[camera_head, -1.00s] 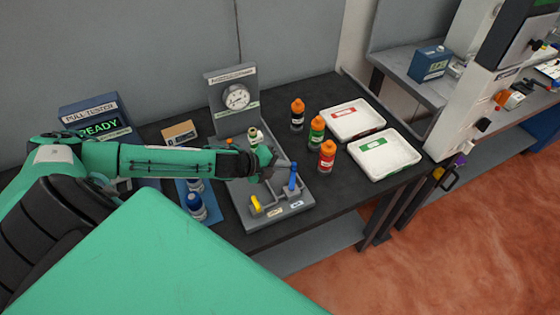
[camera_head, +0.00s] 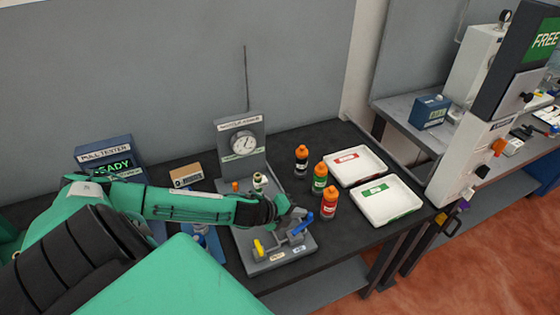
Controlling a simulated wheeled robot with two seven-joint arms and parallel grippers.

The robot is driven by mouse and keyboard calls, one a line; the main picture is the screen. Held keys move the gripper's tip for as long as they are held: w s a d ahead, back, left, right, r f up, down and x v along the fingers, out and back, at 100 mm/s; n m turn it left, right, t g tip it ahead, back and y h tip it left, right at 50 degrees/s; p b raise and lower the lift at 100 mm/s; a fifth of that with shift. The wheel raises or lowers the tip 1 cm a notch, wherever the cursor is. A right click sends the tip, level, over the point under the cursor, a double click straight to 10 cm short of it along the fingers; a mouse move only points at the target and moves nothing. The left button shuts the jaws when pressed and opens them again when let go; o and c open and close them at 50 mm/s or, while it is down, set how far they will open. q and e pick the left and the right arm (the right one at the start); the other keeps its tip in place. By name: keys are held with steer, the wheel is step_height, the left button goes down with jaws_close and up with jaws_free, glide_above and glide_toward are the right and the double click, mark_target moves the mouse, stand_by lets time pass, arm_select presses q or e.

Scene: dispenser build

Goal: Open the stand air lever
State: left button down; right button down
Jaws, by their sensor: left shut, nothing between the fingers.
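The grey stand (camera_head: 262,266) sits on the dark bench with a round gauge (camera_head: 244,143) on its upright panel. Its base carries a blue lever (camera_head: 303,223) and a short yellow lever (camera_head: 258,247). The blue lever leans over to the right, tilted well away from upright. The small labels by the levers are too small to read, so I cannot tell which is the air lever. My left gripper (camera_head: 291,217) is shut and empty, right beside the blue lever; I cannot tell whether they touch. My right gripper is out of view.
Black-, green- and red-labelled orange-capped bottles (camera_head: 330,202) stand right of the stand. Two white trays, red-labelled (camera_head: 372,160) and green-labelled (camera_head: 408,214), lie further right. A small bottle (camera_head: 259,181) stands on the stand. The blue pull tester (camera_head: 104,150) is at the left.

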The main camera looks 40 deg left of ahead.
arm_select(q)
steer(key=shift+w+r, duration=0.45)
steer(key=shift+w, duration=0.05)
steer(key=shift+w+d+f, duration=0.1)
steer(key=shift+w+f, duration=0.15)
steer(key=shift+w, duration=0.05)
steer(key=shift+w+d+f, duration=0.1)
steer(key=shift+w+f, duration=0.15)
steer(key=shift+w, duration=0.15)
steer(key=shift+w+f, duration=0.1)
steer(key=shift+s, duration=0.7)
steer(key=shift+s+r, duration=0.2)
steer(key=shift+s, duration=0.2)
steer(key=shift+s+f, duration=0.1)
steer(key=shift+s, duration=0.1)
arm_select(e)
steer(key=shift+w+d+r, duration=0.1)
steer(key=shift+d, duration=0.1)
